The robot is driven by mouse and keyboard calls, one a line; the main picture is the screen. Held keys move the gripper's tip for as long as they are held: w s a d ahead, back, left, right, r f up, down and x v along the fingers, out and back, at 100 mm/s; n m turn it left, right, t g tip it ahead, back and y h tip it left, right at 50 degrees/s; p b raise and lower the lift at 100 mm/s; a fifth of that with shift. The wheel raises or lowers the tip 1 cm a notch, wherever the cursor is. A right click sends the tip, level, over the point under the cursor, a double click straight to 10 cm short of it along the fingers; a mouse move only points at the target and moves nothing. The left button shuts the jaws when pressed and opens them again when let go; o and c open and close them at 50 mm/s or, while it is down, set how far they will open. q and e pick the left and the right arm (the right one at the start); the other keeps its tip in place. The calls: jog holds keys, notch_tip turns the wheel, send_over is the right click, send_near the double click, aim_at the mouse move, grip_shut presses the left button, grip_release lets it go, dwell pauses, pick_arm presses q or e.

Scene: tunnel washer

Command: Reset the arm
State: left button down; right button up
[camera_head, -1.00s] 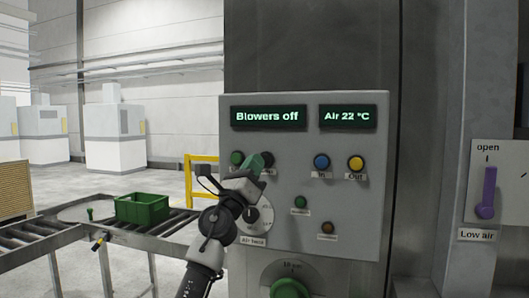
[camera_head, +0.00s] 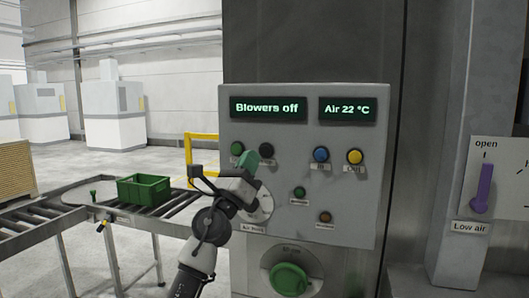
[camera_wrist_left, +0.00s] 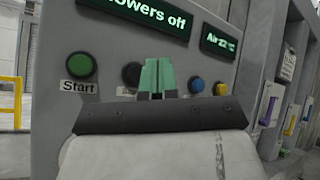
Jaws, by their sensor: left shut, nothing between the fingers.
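My left gripper (camera_head: 249,160) is in front of the grey control panel (camera_head: 350,210), near its upper left. Its green fingertips are together and hold nothing; they also show in the left wrist view (camera_wrist_left: 157,76). In the head view they sit just below and beside a black button (camera_head: 266,151). In the left wrist view they partly cover that button's right side and its label. A green button (camera_head: 237,149), labelled Start in the left wrist view, is to the left. I cannot tell whether the fingertips touch the panel. The right gripper is not in view.
The panel also has a blue button (camera_head: 321,155), a yellow button (camera_head: 355,157) and a large green knob (camera_head: 288,279). The display (camera_head: 268,107) reads "Blowers off". A purple lever (camera_head: 482,190) is at the right. A roller conveyor (camera_head: 50,219) with a green crate (camera_head: 144,190) stands left.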

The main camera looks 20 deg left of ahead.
pick_arm(q)
jog(key=w+a+f+n+g+y+b, duration=0.15)
jog(key=f+n, duration=0.25)
jog(key=f, duration=0.8)
jog(key=w+f+n+g+y, duration=0.25)
jog(key=f+n, duration=0.25)
jog(key=f, duration=0.6)
jog(key=w+a+f+n+g+y+b, duration=0.1)
jog(key=f+n+y, duration=0.25)
jog(key=f, duration=0.85)
jog(key=s+a+f+n+g+y+b, duration=0.1)
jog(key=s+f+n+g, duration=0.4)
jog(key=f, duration=1)
jog(key=s+f+n+g, duration=0.1)
jog(key=s+f+n, duration=0.35)
jog(key=f, duration=0.95)
jog(key=s+f+n+g+b, duration=0.2)
jog(key=s+f+n+g, duration=0.4)
jog(key=s+f, duration=1.8)
jog(key=s+f+n+g, duration=0.2)
jog(key=s+f+g, duration=0.1)
jog(key=s, duration=1.2)
jog(key=s+f+n+g+b, duration=0.1)
jog(key=s+f+n+g, duration=0.2)
jog(key=s, duration=1.2)
notch_tip(320, 180, down, 3)
jog(key=shift+s+d+f+n+g, duration=0.1)
jog(key=shift+s+d+n+g, duration=0.2)
jog(key=shift+g, duration=0.2)
